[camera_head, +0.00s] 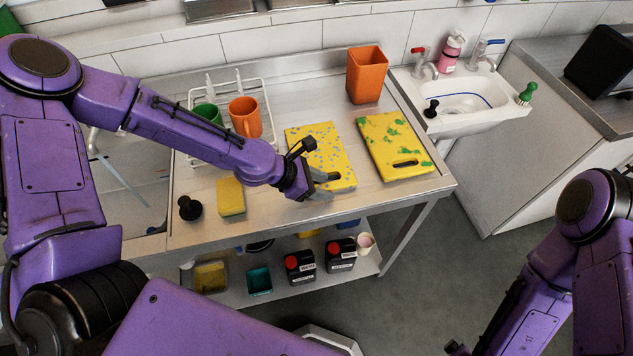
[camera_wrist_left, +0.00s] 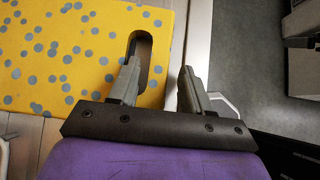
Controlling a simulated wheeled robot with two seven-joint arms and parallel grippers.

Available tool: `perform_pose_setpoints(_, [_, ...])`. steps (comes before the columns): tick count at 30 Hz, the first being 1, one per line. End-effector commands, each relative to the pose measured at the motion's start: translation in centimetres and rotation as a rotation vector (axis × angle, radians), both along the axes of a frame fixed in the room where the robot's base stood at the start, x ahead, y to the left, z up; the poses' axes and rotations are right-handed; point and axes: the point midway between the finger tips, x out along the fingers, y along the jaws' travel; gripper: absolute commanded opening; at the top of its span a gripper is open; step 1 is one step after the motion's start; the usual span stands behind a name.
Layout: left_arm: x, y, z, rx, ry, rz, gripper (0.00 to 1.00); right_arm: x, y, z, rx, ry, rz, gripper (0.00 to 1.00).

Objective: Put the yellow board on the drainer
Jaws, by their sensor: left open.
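A yellow board with grey-blue dots (camera_head: 318,150) lies flat on the steel counter, its slot handle towards the front edge. A second yellow board with green patches (camera_head: 385,140) lies to its right. My left gripper (camera_head: 327,182) is open at the dotted board's handle end. In the left wrist view, one finger of the gripper (camera_wrist_left: 160,68) is over the slot of the dotted board (camera_wrist_left: 75,55) and the other is beyond its edge; contact is unclear. The white wire drainer (camera_head: 264,92) stands at the back left, holding cups. My right gripper is out of frame.
An orange mug (camera_head: 245,117) and a green cup (camera_head: 207,112) occupy the drainer. An orange container (camera_head: 366,75) stands behind the boards. A yellow sponge (camera_head: 231,196) and black stopper (camera_head: 189,208) lie left of the gripper. A sink (camera_head: 490,115) is at right.

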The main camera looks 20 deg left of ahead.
Motion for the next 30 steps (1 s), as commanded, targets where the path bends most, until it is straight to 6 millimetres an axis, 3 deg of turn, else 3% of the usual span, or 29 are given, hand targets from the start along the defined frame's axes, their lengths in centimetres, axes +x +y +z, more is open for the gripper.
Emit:
perform_pose_setpoints(16, [-3.9,5.8,7.7,-0.001,-0.006,-0.001,0.49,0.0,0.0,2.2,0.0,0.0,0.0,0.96])
perform_pose_setpoints(30, [-4.9,7.0,8.7,-0.001,-0.001,0.0,0.49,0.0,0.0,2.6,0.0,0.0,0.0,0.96])
